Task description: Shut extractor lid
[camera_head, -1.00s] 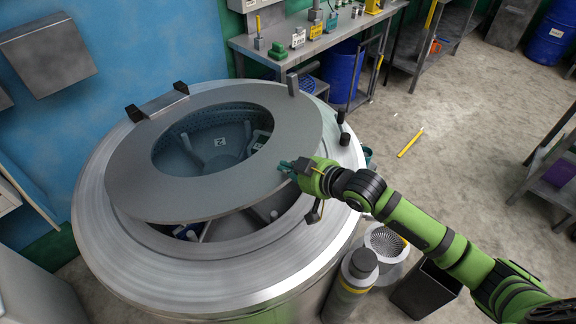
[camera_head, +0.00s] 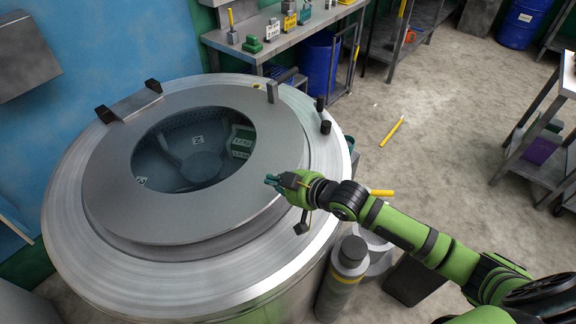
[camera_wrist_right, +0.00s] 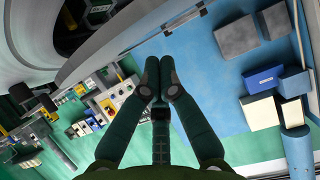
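The extractor (camera_head: 75,270) is a wide round steel drum at the left of the head view. Its grey ring-shaped lid (camera_head: 140,222) lies over the opening, looking level, with no open gap along its front edge. Several parts of the inside show through the round window (camera_head: 190,150). The hinge bracket (camera_head: 130,105) is at the back left. My right gripper (camera_head: 272,181) is at the lid's right front edge; I cannot tell whether it touches. In the wrist view its fingers (camera_wrist_right: 159,68) are together with nothing between them. My left gripper is out of view.
A dark lever (camera_head: 302,227) sits on the drum rim below my right gripper. A grey canister (camera_head: 345,272) stands beside the drum. A workbench (camera_head: 285,40) with small items is behind it.

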